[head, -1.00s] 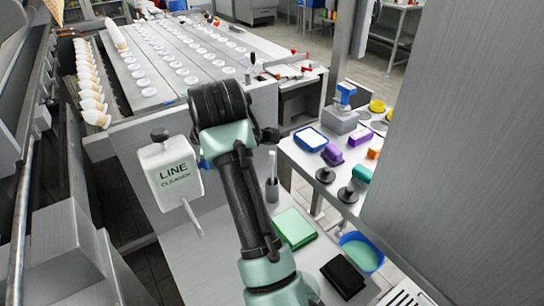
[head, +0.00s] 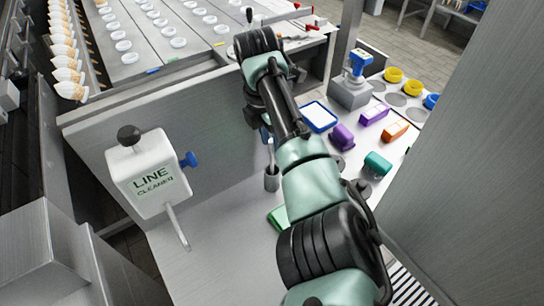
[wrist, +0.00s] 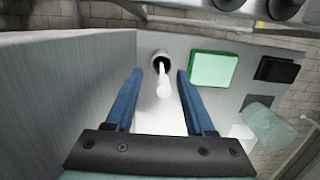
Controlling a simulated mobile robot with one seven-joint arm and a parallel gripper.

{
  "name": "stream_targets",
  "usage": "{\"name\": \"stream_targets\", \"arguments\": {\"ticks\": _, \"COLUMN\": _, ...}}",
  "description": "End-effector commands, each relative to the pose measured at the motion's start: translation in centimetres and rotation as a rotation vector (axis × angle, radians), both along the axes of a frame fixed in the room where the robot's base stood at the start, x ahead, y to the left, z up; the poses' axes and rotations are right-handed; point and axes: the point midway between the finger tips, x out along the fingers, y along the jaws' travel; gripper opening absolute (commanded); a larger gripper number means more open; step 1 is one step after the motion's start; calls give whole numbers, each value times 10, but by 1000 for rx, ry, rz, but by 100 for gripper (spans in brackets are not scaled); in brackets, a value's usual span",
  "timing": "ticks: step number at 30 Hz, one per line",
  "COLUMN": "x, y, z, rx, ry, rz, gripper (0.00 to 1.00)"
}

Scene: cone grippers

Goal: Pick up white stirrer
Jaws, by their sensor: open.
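My gripper (wrist: 160,73) is open, with one blue finger on each side of the stirrer. There are visible gaps between the stirrer and both fingers in the wrist view. In the head view my arm hides most of the gripper, with only a bit of blue near the stirrer's top.
A white line cleaner dispenser (head: 150,175) with a spout is left of the cup. A green pad (wrist: 213,68) and a black block (wrist: 277,69) lie on the counter. A grey panel (head: 120,120) stands behind the cup. A side table with coloured containers is at the right.

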Motion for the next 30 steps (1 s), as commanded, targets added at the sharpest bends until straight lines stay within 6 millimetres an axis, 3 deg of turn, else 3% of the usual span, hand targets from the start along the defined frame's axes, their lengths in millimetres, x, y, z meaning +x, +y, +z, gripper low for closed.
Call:
{"name": "stream_targets", "arguments": {"ticks": 5, "x": 0, "y": -1, "z": -12, "rx": -1, "ry": -1, "rz": 0, "gripper": 54}}
{"name": "stream_targets", "arguments": {"ticks": 15, "x": -4, "y": -3, "z": -57, "rx": -1, "ry": -1, "rz": -1, "gripper": 54}}
{"name": "stream_targets", "arguments": {"ticks": 23, "x": -3, "y": -4, "z": -61, "rx": -1, "ry": -2, "rz": 0, "gripper": 54}}
{"name": "stream_targets", "arguments": {"ticks": 26, "x": -3, "y": -4, "z": -61, "rx": -1, "ry": -2, "rz": 0, "gripper": 42}}
{"name": "stream_targets", "arguments": {"ticks": 30, "x": -3, "y": -4, "z": -60, "rx": -1, "ry": -2, "rz": 0, "gripper": 16}}
